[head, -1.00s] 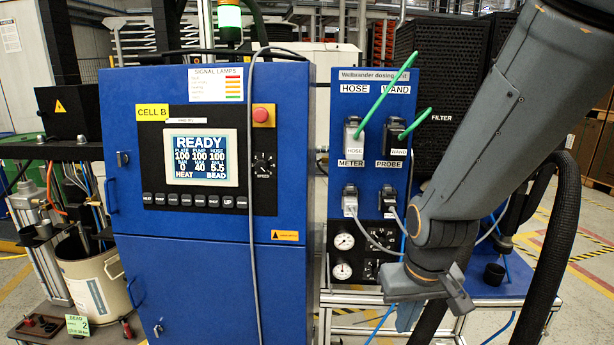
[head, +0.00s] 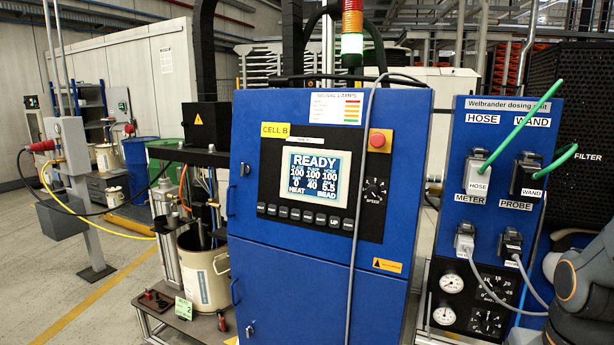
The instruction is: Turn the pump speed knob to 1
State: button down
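A black knob with a white scale, labelled SPEED (head: 375,190), sits on the dark control panel of the blue cabinet, right of the display. Its pointer setting is too small to read. The lit display (head: 315,176) shows READY, with HEAT and BEAD at the bottom. Grey parts of my arm show at the right edge in the head view, in front of the dosing panel. My gripper is outside the picture, so its state is hidden. Nothing of mine is near the SPEED knob.
A red button (head: 378,140) sits above the knob. A grey cable (head: 362,230) hangs down the cabinet front, just left of the knob. The blue dosing panel (head: 490,190) at right carries plugs, gauges and small dials.

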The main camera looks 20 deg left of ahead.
aim_at(372, 191)
jog(key=k, duration=1.3)
jog(key=u, duration=0.75)
jog(key=i, duration=1.3)
jog(key=z, duration=0.3)
